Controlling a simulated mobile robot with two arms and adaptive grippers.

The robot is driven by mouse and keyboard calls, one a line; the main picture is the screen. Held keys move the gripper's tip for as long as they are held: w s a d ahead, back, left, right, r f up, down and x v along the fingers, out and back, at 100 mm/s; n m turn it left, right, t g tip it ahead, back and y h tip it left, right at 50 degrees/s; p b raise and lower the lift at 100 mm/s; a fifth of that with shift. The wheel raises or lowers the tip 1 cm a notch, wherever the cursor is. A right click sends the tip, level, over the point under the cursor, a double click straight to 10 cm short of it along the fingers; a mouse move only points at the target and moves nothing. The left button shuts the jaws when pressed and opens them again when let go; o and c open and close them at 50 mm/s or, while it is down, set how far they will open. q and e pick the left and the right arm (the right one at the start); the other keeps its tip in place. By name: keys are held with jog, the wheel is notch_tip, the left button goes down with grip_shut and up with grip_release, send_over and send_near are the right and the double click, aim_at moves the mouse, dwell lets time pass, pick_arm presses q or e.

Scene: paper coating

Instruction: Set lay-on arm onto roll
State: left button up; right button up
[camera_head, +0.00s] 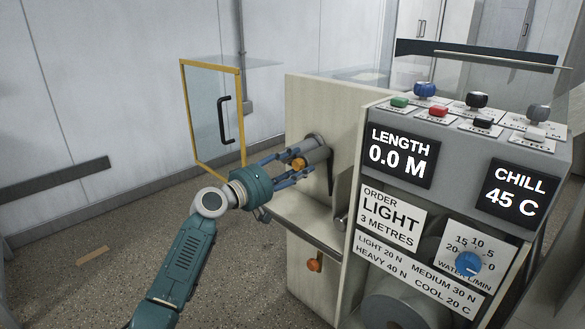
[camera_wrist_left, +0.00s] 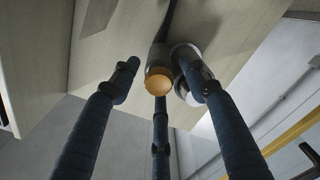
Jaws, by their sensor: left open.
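My left gripper (camera_head: 292,167) is open, with its fingers reaching toward an orange knob (camera_head: 298,163) on the side of the machine. In the left wrist view the knob (camera_wrist_left: 158,83) sits between the spread fingers (camera_wrist_left: 160,90), and no finger clearly closes on it. A dark narrow arm (camera_wrist_left: 171,20) runs from near the knob along the pale panel. A grey cylinder (camera_head: 317,150), which looks like the roll, is right beside the knob; its end (camera_wrist_left: 187,58) is partly hidden by a finger in the wrist view. Whether arm and roll touch cannot be told. My right gripper is out of view.
The control box shows a length display (camera_head: 400,156) at 0.0 M and a chill display (camera_head: 517,196) at 45 C. The order card (camera_head: 390,215) reads LIGHT, 3 METRES. Another orange knob (camera_head: 314,265) is lower on the machine. A yellow-framed clear door (camera_head: 212,120) stands open behind.

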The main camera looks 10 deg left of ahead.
pick_arm(q)
jog(key=v, duration=1.2)
jog(key=shift+f, duration=0.1)
